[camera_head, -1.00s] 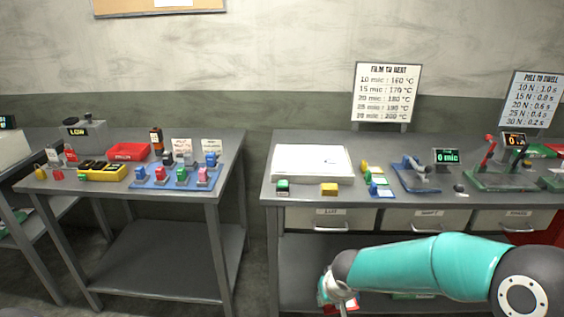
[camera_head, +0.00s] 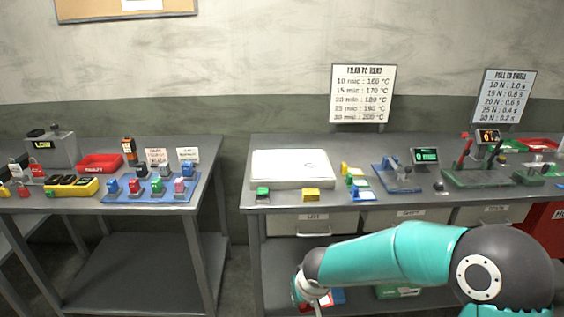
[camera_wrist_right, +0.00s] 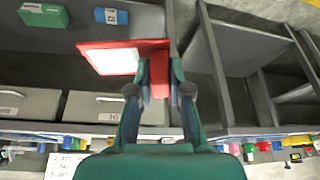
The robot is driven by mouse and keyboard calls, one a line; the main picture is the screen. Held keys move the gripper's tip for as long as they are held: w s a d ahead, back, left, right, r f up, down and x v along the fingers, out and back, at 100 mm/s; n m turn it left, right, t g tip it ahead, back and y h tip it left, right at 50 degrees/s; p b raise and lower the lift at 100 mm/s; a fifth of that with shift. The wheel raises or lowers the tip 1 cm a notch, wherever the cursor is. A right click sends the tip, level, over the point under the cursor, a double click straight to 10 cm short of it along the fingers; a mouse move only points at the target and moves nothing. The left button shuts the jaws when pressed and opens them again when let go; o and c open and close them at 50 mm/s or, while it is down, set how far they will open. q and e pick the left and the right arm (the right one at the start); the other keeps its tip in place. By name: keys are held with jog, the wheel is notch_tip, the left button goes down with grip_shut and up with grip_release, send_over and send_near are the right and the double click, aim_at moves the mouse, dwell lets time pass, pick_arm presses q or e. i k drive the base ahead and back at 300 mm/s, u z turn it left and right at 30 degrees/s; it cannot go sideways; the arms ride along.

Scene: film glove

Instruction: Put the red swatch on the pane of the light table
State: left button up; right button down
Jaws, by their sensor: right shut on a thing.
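The light table (camera_head: 258,179) is a flat white box with a pale pane (camera_head: 290,163), lying at the left end of the right-hand workbench. My right gripper (camera_wrist_right: 157,80) is shut on the red swatch (camera_wrist_right: 152,48), a red piece with a white face, and holds it by one edge. In the head view my right gripper (camera_head: 312,298) is low in front of the workbench, below its top. The swatch is partly hidden there behind the gripper. My left gripper is not in view.
Green (camera_head: 262,193) and yellow (camera_head: 311,195) blocks stand at the bench's front edge before the light table. Several small coloured things and a blue device (camera_head: 397,178) are to its right. Drawers (camera_head: 305,224) are under the top. A gap separates the left bench (camera_head: 215,165).

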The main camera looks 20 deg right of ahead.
aim_at(291, 162)
jog(key=i, duration=0.85)
